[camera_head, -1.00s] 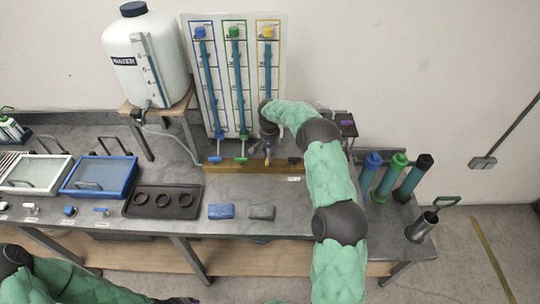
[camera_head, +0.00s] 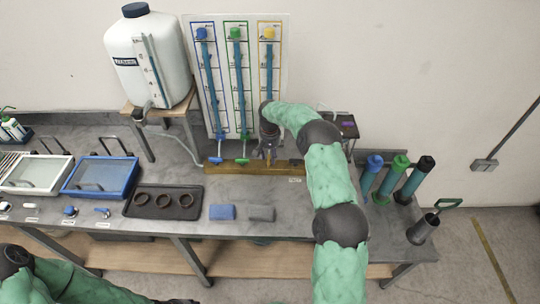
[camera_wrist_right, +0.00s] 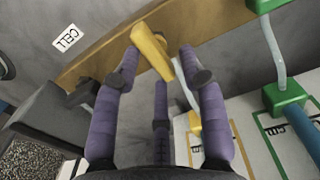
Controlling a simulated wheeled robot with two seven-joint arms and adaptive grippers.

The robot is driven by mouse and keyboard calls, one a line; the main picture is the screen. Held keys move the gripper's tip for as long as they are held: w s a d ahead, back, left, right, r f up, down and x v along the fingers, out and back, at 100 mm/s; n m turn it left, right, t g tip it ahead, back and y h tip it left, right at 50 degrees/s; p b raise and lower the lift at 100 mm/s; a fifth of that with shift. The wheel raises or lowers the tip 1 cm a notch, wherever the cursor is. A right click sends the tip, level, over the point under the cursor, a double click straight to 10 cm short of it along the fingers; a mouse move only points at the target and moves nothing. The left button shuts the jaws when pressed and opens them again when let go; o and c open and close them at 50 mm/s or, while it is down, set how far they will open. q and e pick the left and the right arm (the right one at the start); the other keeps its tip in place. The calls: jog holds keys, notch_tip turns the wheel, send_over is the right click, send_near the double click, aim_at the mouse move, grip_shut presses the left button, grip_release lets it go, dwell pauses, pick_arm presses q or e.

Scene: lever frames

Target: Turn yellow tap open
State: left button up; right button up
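The yellow tap's handle (camera_wrist_right: 152,52) shows in the right wrist view as a slanted yellow bar at the wooden rail. My right gripper (camera_wrist_right: 160,64) has its purple fingers spread, with the handle's near part between their tips. I see no clear contact. In the head view my right gripper (camera_head: 268,148) is in front of the lower end of the yellow-framed column (camera_head: 269,70) and mostly hides the yellow tap. My left arm comes in at the bottom left; a dark piece at the bottom edge may be its gripper (camera_head: 180,301), cut off by the frame.
A blue tap (camera_head: 215,160) and a green tap (camera_head: 242,161) sit left of my right gripper on the wooden rail (camera_head: 225,168). A water tank (camera_head: 148,60) stands further left. Capped cylinders (camera_head: 390,178) stand right of my right arm. Sponges (camera_head: 261,213) lie in front.

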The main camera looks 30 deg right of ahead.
notch_tip(320, 180, up, 12)
dwell(0.8)
dwell(0.4)
